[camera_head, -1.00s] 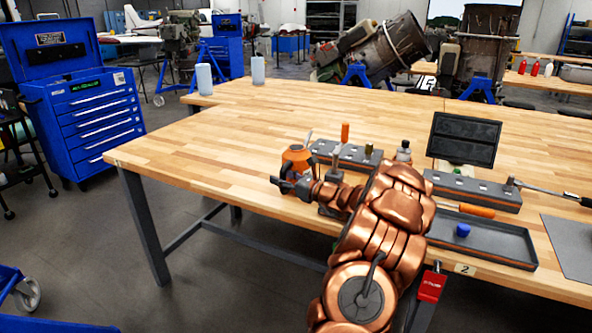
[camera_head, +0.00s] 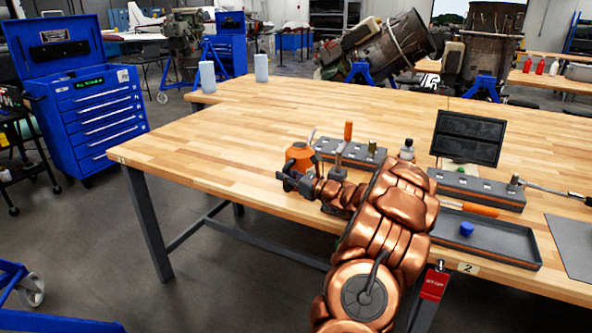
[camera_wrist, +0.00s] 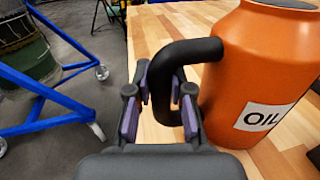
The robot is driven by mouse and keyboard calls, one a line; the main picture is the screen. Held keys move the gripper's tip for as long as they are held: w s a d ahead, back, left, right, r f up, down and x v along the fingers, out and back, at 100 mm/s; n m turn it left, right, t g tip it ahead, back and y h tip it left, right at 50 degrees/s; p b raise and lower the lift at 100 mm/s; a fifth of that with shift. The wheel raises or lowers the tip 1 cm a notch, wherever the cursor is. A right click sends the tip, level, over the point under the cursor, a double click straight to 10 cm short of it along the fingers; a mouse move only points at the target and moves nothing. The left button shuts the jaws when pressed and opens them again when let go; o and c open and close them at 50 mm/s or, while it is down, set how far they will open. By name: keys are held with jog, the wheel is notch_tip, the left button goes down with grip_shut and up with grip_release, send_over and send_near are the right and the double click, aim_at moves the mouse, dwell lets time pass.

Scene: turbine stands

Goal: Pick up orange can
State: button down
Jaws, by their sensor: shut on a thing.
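The orange can (camera_head: 299,158) stands upright near the left end of the workbench. In the wrist view the orange can (camera_wrist: 262,75) fills the right side, with a black handle (camera_wrist: 185,52) and a white "OIL" label. My gripper (camera_wrist: 160,98) is at the handle, its purple-padded fingers shut on it. In the head view my gripper (camera_head: 291,181) is just in front of the can and hides its lower part.
A grey tray (camera_head: 488,244) with a blue cap, a second holder (camera_head: 478,188) and a dark open case (camera_head: 468,138) lie to the right. The wooden workbench (camera_head: 230,140) is clear at left.

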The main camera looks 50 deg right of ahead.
notch_tip(320, 180, up, 10)
jog(key=shift+r+b, duration=0.1)
jog(key=shift+b, duration=0.4)
dwell(0.5)
jog(key=c, duration=1.7)
grip_release()
grip_shut()
